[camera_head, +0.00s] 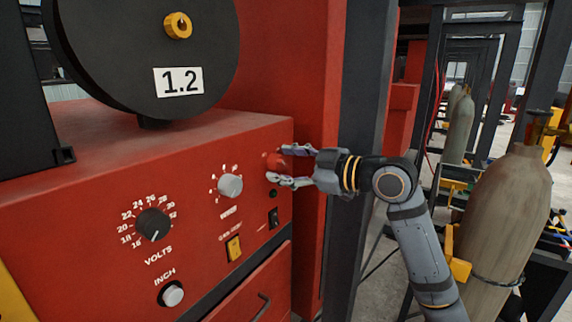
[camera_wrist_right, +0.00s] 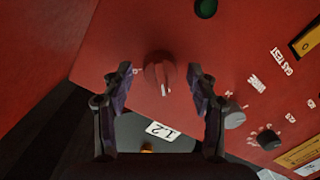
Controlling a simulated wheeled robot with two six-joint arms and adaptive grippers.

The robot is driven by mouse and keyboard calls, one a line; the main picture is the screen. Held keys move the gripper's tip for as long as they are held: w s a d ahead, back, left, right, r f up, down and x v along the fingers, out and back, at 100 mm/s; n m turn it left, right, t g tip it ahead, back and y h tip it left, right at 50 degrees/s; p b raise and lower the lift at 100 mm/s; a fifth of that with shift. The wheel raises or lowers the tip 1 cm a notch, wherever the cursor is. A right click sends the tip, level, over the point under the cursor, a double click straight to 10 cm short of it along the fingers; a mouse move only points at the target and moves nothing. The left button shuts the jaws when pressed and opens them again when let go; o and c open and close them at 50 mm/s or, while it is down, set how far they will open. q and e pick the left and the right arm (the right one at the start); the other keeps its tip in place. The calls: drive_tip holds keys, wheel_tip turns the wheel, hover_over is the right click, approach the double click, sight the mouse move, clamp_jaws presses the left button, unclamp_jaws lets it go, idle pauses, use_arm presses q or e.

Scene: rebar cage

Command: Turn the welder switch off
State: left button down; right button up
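The red welder (camera_head: 130,170) has a front panel with several controls. A round red rotary switch (camera_head: 274,162) with a pale pointer mark sits near the panel's right edge. It also shows in the right wrist view (camera_wrist_right: 159,72). My right gripper (camera_head: 279,166) is at the panel, with one finger above the switch and one below. In the right wrist view its fingers (camera_wrist_right: 159,84) are spread on both sides of the switch with gaps, so it is open. The fingers partly cover the switch in the head view. My left gripper is not in view.
Beside the switch are a grey knob (camera_head: 230,186), a black rocker (camera_head: 273,217), a yellow switch (camera_head: 234,248) and a volts knob (camera_head: 153,225). A green round part (camera_wrist_right: 206,8) shows in the wrist view. A dark post (camera_head: 360,120) and gas cylinder (camera_head: 505,220) stand right.

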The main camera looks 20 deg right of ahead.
wheel_tip(320, 180, up, 10)
idle(0.5)
idle(0.3)
